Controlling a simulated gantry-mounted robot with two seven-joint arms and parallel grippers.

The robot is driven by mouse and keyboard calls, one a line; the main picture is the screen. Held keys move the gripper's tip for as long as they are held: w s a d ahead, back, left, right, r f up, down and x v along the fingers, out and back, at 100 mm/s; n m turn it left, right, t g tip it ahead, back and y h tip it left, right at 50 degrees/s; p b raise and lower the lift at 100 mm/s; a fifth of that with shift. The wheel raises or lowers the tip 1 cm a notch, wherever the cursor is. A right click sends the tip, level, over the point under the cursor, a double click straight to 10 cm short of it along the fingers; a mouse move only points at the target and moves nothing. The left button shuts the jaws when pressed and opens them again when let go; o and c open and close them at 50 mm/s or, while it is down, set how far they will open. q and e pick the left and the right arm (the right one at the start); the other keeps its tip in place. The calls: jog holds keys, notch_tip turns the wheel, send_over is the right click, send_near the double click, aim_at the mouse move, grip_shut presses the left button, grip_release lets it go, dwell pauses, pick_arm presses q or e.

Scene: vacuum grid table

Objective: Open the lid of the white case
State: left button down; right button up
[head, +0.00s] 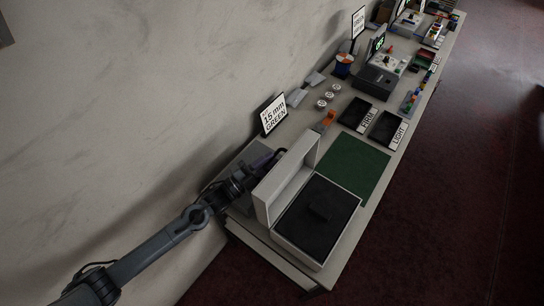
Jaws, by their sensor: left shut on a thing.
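The white case (322,260) stands at the near end of the table, with a dark lining and a small dark block (319,205) inside. Its white lid (290,172) stands up along the left side of the case, tilted open. My left gripper (276,156) is at the back of the lid on its wall side and is shut on the lid; its fingertips are partly hidden. My right gripper is not in view.
A green mat (352,160) lies just beyond the case. A sign reading "15 mm GREEN" (273,114) stands by the wall. Black trays labelled FIRM (357,113) and LIGHT (386,129) lie farther along, with instruments beyond. The wall is close to my left arm.

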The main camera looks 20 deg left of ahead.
pick_arm(q)
jog(key=shift+d+r, duration=0.2)
jog(key=shift+d, duration=0.1)
jog(key=shift+a, duration=0.1)
jog(key=c, duration=1.2)
grip_release()
jog(key=shift+o, duration=0.2)
jog(key=shift+s+f, duration=0.1)
jog(key=shift+s+a+f, duration=0.2)
jog(key=shift+s+a, duration=0.1)
jog(key=shift+s, duration=0.1)
jog(key=b+v, duration=0.2)
jog(key=v, duration=0.7)
jog(key=shift+s, duration=0.3)
